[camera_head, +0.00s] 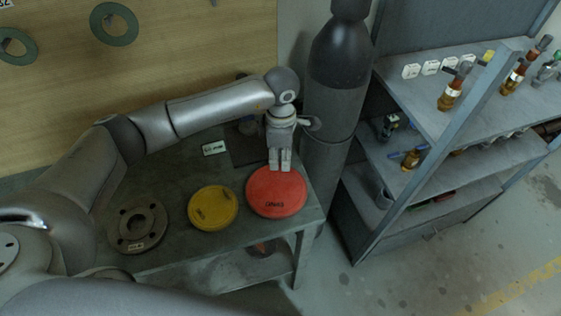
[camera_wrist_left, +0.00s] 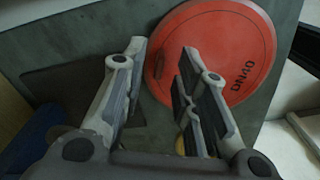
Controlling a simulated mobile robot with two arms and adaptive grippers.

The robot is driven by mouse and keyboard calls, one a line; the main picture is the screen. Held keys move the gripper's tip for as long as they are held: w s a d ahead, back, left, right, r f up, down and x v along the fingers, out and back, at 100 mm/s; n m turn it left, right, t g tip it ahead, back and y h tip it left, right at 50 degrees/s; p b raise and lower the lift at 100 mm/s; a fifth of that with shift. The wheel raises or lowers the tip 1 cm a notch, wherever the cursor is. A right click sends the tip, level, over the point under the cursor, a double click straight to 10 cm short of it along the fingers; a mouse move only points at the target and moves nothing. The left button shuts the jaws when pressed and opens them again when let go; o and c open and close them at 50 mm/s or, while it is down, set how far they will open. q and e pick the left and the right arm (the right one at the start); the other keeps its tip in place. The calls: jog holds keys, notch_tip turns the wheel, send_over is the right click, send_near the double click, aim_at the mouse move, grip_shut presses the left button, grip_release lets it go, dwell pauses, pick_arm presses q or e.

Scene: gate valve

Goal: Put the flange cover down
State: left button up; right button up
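A red round flange cover (camera_head: 276,198) with dark lettering appears to lie flat at the right end of the table (camera_head: 170,262). It also shows in the left wrist view (camera_wrist_left: 215,45). My left gripper (camera_head: 280,168) points down at the cover's far edge. In the left wrist view the two fingers (camera_wrist_left: 160,60) are apart. One finger overlaps the red disc in the picture and the other is just left of its rim. I see nothing clamped between them; whether a finger touches the cover cannot be told. My right gripper is not in view.
A yellow cover (camera_head: 213,208) lies just left of the red one, and a grey metal flange (camera_head: 138,227) further left. A dark gas cylinder (camera_head: 330,130) stands behind the table's right end. A shelf unit (camera_head: 425,165) with valves is to the right.

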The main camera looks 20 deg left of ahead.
pick_arm(q)
notch_tip(320, 180, up, 10)
jog(key=b, duration=0.3)
jog(key=shift+f, duration=0.2)
